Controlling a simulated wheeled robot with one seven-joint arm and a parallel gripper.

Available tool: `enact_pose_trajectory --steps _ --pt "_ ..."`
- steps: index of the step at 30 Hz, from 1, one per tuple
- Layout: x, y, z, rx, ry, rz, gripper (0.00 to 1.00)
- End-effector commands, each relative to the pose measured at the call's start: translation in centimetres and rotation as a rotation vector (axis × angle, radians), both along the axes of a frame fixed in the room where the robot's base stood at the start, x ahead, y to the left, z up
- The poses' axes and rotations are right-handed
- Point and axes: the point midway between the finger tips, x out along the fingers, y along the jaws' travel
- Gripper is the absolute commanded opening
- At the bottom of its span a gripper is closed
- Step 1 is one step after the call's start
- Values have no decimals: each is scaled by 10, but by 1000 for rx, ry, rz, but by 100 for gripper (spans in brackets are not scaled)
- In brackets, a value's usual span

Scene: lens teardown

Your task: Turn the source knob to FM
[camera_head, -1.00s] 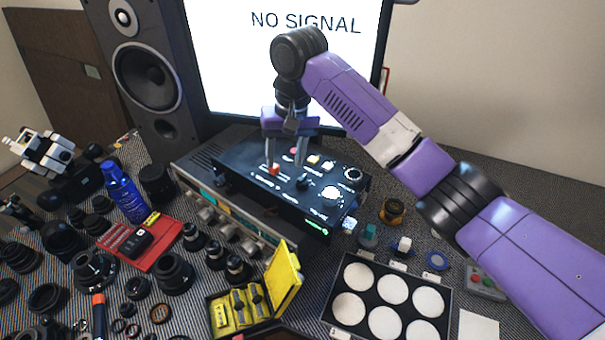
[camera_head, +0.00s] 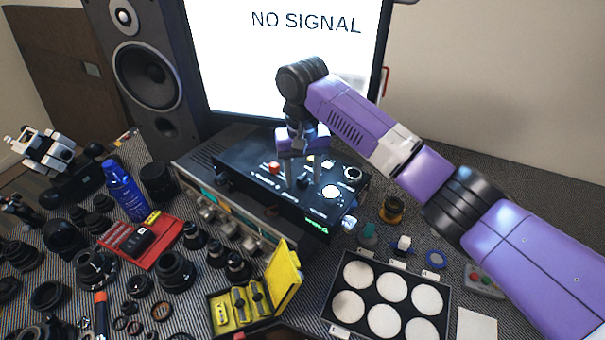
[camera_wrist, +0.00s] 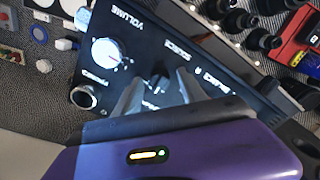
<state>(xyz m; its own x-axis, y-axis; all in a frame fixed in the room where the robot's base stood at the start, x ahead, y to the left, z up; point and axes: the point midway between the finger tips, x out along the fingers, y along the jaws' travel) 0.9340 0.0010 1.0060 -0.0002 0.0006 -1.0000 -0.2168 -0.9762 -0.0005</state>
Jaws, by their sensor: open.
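The source knob (camera_head: 302,183) is a small black knob on the sloped top of a black control box (camera_head: 255,185). In the wrist view the dark source knob (camera_wrist: 158,82) shows below the printed word SOURCE, between my two fingers. My gripper (camera_head: 303,184) points down over the box, open, with one finger on each side of the knob. I cannot tell whether the fingers touch it. My gripper (camera_wrist: 158,90) hides part of the panel print in the wrist view. The knob's pointer and the FM mark cannot be made out.
A bright white volume knob (camera_head: 331,192) is close to the right finger. A red button (camera_head: 274,167) and a silver-ringed socket (camera_head: 352,173) are on the same panel. The box rests on a silver receiver (camera_head: 222,212). A monitor (camera_head: 290,60) stands behind.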

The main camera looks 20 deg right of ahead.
Motion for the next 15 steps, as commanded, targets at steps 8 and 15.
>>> enact_pose_trajectory --steps 8,15 --pt "0 0 0 0 0 0 33" --pt "0 0 0 0 0 1 0"
